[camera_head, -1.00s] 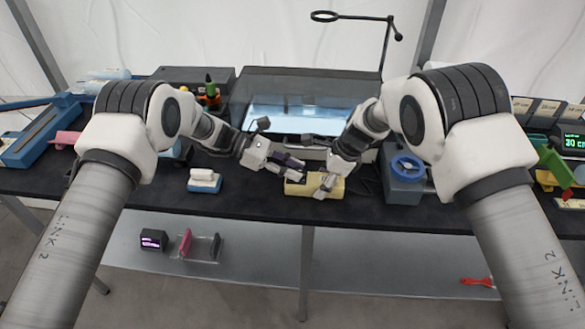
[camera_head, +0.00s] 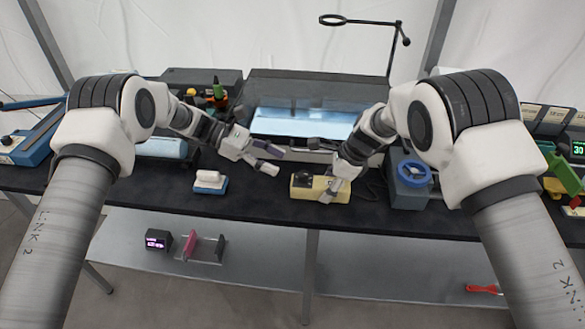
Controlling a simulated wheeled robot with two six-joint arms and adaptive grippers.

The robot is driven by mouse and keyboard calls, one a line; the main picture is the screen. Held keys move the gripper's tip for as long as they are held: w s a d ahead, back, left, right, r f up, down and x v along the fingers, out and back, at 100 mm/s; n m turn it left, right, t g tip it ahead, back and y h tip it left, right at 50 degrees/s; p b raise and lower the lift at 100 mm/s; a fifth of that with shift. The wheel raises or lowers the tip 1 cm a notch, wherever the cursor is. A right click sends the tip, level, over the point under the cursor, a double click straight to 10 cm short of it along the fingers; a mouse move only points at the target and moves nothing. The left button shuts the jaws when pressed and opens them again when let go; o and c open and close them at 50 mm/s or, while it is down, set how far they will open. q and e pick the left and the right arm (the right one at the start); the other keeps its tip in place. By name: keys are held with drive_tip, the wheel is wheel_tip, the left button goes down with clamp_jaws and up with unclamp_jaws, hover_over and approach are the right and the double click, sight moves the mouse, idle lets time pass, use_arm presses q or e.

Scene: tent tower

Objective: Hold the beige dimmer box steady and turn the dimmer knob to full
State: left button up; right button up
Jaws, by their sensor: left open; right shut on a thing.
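The beige dimmer box (camera_head: 312,192) stands near the front middle of the black table, with the dark dimmer knob (camera_head: 302,179) on the left part of its top. My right gripper (camera_head: 333,190) is shut on the right part of the box. My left gripper (camera_head: 271,162) is open and empty, up and to the left of the box, apart from the knob. The knob's exact setting is too small to read.
A small white-topped blue block (camera_head: 210,182) lies left of the box. A grey unit with a blue wheel (camera_head: 412,173) stands to the right. A wide device with a bright panel (camera_head: 300,122) is behind. The tabletop between block and box is clear.

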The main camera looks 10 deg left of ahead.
use_arm(q)
drive_tip(key=v, duration=0.5)
drive_tip(key=shift+d, duration=0.1)
use_arm(e)
drive_tip(key=o, duration=1.3)
drive_tip(key=shift+o, duration=0.2)
